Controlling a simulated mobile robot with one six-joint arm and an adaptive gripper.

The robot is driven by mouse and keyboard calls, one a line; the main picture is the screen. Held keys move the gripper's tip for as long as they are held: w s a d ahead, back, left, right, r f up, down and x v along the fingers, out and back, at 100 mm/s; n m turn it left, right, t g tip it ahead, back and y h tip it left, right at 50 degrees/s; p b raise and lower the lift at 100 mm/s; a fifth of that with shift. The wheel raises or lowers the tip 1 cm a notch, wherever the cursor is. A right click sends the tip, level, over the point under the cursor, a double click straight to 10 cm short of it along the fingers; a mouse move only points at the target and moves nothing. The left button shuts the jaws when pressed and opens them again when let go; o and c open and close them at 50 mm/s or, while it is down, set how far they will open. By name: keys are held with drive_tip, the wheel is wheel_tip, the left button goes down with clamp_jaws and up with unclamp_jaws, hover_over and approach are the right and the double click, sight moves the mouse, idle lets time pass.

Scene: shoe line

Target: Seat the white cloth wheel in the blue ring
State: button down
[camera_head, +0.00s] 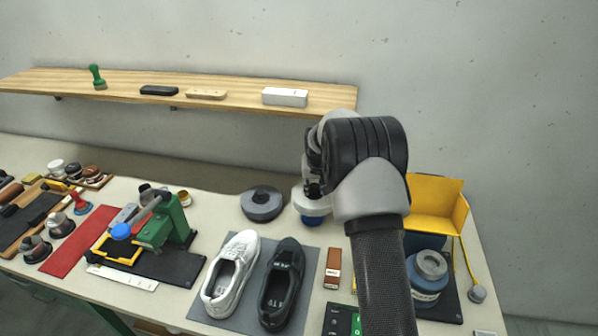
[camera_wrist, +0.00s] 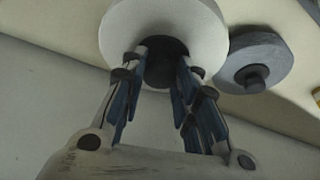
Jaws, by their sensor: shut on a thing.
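The white cloth wheel (camera_head: 307,206) is a thick round disc with a dark hub. In the wrist view it (camera_wrist: 200,30) fills the top middle. My gripper (camera_head: 313,190) is shut on its dark hub; the fingers (camera_wrist: 160,75) stand on both sides of the hub in the wrist view. The blue ring (camera_head: 313,221) shows just under the wheel in the head view, at the back of the table, partly covered by it. I cannot tell whether the wheel touches the ring. The ring is hidden in the wrist view.
A grey wheel (camera_head: 262,203) stands close to the left; it also shows in the wrist view (camera_wrist: 257,60). A white shoe (camera_head: 231,275) and a black shoe (camera_head: 282,285) lie in front on a grey mat. A yellow chair-shaped holder (camera_head: 437,205) and a blue jar (camera_head: 427,285) stand right.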

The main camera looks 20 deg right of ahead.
sight(314, 196)
drive_tip(key=shift+w+r, duration=0.1)
drive_tip(key=shift+w, duration=0.3)
drive_tip(key=shift+s+f+b, duration=0.3)
drive_tip(key=shift+f+b, duration=0.3)
drive_tip(key=shift+f, duration=0.15)
drive_tip(key=shift+w+f+b, duration=0.1)
drive_tip(key=shift+f+b, duration=0.95)
drive_tip(key=shift+f, duration=0.95)
drive_tip(key=shift+f+b, duration=0.55)
drive_tip(key=shift+f, duration=0.1)
drive_tip(key=c, duration=1.5)
unclamp_jaws()
drive_tip(key=shift+p+v, duration=2.55)
drive_tip(key=shift+v, duration=2.95)
drive_tip(key=shift+d, duration=0.1)
